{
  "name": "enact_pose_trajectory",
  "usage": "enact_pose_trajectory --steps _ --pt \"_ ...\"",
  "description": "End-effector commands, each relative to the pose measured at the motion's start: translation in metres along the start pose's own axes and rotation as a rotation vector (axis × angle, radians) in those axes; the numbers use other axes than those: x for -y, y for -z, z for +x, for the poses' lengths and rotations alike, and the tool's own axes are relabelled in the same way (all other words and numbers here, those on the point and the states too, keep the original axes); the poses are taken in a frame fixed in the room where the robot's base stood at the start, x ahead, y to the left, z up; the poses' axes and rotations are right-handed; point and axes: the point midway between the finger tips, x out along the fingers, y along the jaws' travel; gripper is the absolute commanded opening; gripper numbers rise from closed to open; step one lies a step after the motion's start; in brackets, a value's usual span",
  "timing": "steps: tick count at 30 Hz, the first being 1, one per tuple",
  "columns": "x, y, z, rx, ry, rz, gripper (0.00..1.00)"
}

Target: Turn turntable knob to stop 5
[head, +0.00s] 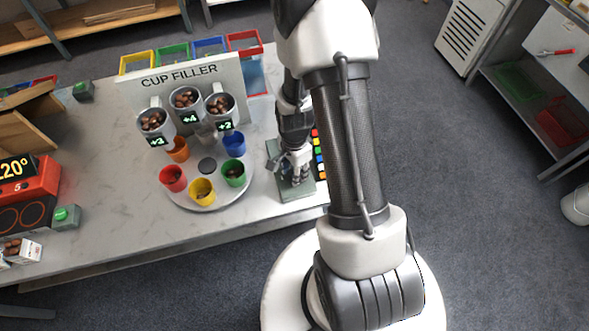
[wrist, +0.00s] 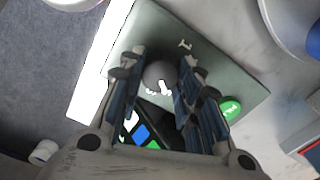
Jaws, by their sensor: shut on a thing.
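The turntable (head: 229,197) is a pale round plate on the table in the head view. It carries a red cup (head: 172,179), a yellow cup (head: 202,192), a green cup (head: 233,174), a blue cup (head: 234,145), and an orange cup (head: 178,150). To its right is a grey-green control box (head: 301,192). My gripper (head: 292,172) is over this box. In the wrist view, my gripper (wrist: 163,62) is shut on a round grey knob (wrist: 158,76), its fingers on either side. White pointer marks show by the knob; the stop it points to cannot be read.
A "CUP FILLER" panel (head: 181,75) with chestnut-filled dispensers marked +3, +4 and +2 stands behind the turntable. A strip of coloured squares (head: 319,158) lies right of the box. A green button (wrist: 230,108) sits at the box's corner. Coloured bins stand behind the panel.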

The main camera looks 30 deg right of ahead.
Motion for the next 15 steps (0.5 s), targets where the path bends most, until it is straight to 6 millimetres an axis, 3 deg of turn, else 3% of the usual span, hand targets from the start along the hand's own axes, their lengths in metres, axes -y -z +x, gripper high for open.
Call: enact_pose_trajectory --steps 15 --pt "-0.0003 -0.0001 0.0002 0.0 -0.001 0.085 0.08"
